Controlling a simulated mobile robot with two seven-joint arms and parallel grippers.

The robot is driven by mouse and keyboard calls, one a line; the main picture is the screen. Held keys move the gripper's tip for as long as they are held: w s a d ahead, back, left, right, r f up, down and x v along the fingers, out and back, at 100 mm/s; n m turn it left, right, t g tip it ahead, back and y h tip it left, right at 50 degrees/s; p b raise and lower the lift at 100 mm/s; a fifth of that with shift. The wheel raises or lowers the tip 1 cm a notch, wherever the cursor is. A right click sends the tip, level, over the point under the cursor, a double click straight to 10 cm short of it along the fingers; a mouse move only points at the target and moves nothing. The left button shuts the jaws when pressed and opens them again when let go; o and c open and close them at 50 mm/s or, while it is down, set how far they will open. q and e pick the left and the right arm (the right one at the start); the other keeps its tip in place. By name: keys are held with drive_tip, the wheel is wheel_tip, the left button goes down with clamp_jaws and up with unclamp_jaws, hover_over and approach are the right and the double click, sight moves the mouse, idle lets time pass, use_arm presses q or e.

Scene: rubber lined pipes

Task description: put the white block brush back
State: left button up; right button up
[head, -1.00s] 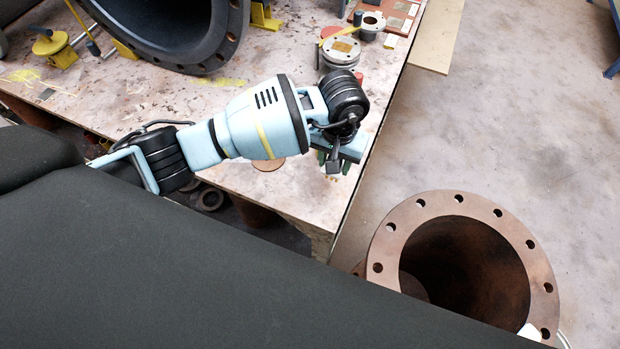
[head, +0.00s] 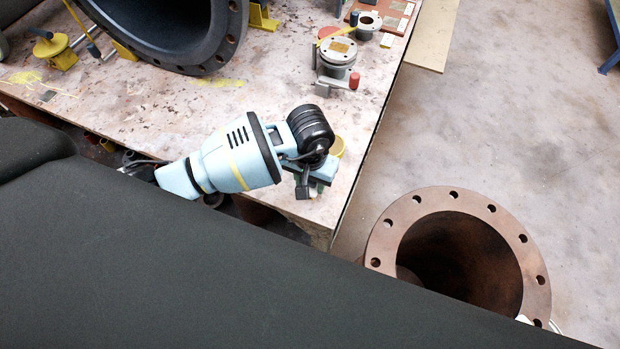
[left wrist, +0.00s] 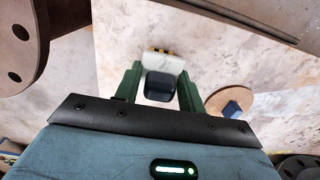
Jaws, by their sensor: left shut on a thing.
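The white block brush (left wrist: 165,62) shows in the left wrist view as a pale block with a dark, rounded part nearer the camera and a row of yellowish-brown bristles along its far edge. My left gripper (left wrist: 162,85) has its two green fingers on either side of it and is shut on it. In the head view the left gripper (head: 312,190) is over the near right part of the worktable (head: 260,110), close to its edge. My right gripper is in neither view.
A rusty flanged pipe (head: 400,212) stands right of the table. A large black-lined pipe (head: 228,45) lies at the back. A small flanged piece (head: 338,48) and a red cylinder (head: 354,80) stand near the right edge. A round disc (left wrist: 240,98) carries a small blue block (left wrist: 232,109).

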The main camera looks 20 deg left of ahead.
use_arm(q)
drive_tip(key=shift+f, duration=0.1)
drive_tip(key=o, duration=0.9)
drive_tip(key=shift+o, duration=0.2)
wheel_tip(320, 180, up, 12)
drive_tip(key=shift+p, duration=0.35)
